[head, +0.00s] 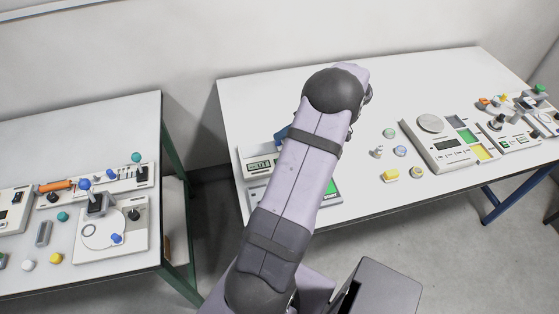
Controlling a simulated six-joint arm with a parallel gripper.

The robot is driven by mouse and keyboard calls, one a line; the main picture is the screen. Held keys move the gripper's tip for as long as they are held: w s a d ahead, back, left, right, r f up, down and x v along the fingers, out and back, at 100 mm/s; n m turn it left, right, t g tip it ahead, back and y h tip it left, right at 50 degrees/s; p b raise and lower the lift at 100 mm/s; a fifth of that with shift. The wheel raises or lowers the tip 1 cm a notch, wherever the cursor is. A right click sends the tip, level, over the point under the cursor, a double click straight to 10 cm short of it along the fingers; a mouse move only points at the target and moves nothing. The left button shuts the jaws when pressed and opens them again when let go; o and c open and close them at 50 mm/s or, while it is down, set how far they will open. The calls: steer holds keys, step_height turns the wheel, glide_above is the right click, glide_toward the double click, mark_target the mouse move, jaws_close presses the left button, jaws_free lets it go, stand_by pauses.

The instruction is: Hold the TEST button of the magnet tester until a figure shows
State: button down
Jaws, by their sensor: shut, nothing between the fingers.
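A white device (247,155) with a small display (258,166) stands at the left end of the right-hand table, mostly hidden behind my arm. The display seems to carry dark marks, too small to read. A green patch (333,187) shows on the other side of my arm. I cannot tell for sure whether this device is the magnet tester, and no TEST button can be made out. My arm reaches up over it. My gripper is hidden behind the arm's end. A small blue part (281,134) shows beside the arm; I cannot tell what it belongs to.
The left-hand table (90,130) carries several devices and loose parts. A floor gap separates the tables. The right table's back is clear.

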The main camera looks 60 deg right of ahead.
steer(key=shift+f, duration=0.1)
steer(key=shift+f+b, duration=1.8)
steer(key=shift+f, duration=1.8)
steer(key=shift+f+b, duration=0.6)
steer(key=shift+f, duration=0.1)
steer(key=shift+f+b, duration=0.8)
steer(key=shift+b, duration=0.2)
stand_by(0.4)
steer(key=shift+r, duration=0.1)
stand_by(1.3)
steer(key=shift+r, duration=0.7)
steer(key=shift+r+p, duration=0.15)
steer(key=shift+p, duration=0.15)
